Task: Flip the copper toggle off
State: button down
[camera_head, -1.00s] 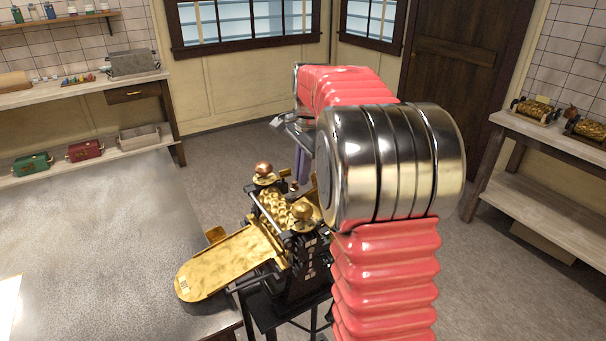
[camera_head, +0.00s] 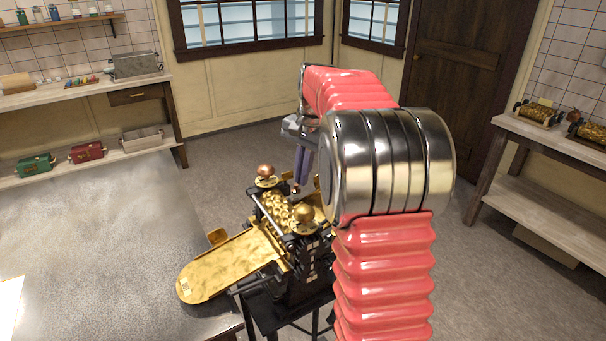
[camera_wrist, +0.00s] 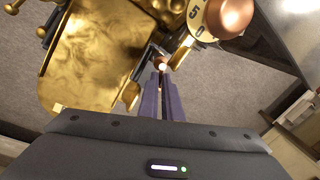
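The copper toggle, a small knob with a bright glint (camera_wrist: 161,66), shows in the wrist view at the edge of the brass-and-black roller machine. It also shows small in the head view (camera_head: 296,188), beside the machine's rollers. My gripper (camera_wrist: 159,78) has two purple fingers side by side, with only a narrow gap between them. Their tips are right at the toggle in the picture; I cannot tell if they touch it. In the head view my gripper (camera_head: 300,178) points down behind the machine. Which way the toggle is set cannot be told.
The roller machine (camera_head: 308,262) stands on a black stand, with a long brass tray (camera_head: 225,268) reaching left. A larger copper knob with a numbered brass dial (camera_wrist: 232,15) is close to the right of my fingers. A grey table (camera_head: 90,250) lies at the left.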

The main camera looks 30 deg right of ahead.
jog(key=shift+d, duration=0.1)
jog(key=c, duration=2)
grip_release()
jog(key=r, duration=0.4)
jog(key=s+r, duration=0.1)
jog(key=r, duration=0.8)
jog(key=shift+s+d+r, duration=0.3)
jog(key=shift+s+d, duration=0.05)
jog(key=shift+s, duration=0.05)
